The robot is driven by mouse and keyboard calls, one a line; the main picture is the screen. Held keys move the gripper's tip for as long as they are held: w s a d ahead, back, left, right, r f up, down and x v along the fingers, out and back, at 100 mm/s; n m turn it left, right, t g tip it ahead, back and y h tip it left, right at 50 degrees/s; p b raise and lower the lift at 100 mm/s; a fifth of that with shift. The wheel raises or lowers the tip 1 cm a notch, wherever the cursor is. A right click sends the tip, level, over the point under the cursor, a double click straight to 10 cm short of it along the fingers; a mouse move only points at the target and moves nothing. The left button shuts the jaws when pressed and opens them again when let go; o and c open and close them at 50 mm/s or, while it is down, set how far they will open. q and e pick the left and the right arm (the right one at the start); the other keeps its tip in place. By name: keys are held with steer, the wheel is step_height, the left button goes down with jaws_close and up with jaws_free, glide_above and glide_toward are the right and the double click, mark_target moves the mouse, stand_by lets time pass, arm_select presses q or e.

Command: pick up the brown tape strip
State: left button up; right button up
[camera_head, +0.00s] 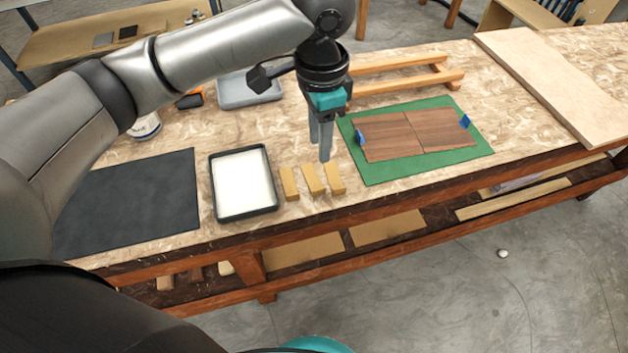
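Three short yellow-brown strips lie side by side on the bench near its front edge: a left strip (289,185), a middle strip (312,181) and a right strip (335,179). I cannot tell which of them is the brown tape strip. My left gripper (320,152) points down just above and behind the middle and right strips. Its two grey fingers stand apart, with nothing seen between them. The fingertips appear clear of the strips. My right gripper is out of view.
A white-filled black tray (243,183) and a dark mat (128,204) lie left of the strips. A green mat (373,176) with two wood panels (415,134) and blue pieces lies right. Wooden rails (405,67) stand behind. A pale board (548,85) lies far right.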

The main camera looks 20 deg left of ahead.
arm_select(q)
steer(key=b, duration=0.2)
glide_above(319, 189)
step_height(319, 189, down, 9)
steer(key=shift+s, duration=0.1)
step_height(319, 189, down, 4)
steer(key=shift+f+b, duration=0.15)
steer(key=shift+b, duration=0.95)
steer(key=shift+f, duration=0.35)
steer(key=shift+c, duration=1.1)
jaws_close()
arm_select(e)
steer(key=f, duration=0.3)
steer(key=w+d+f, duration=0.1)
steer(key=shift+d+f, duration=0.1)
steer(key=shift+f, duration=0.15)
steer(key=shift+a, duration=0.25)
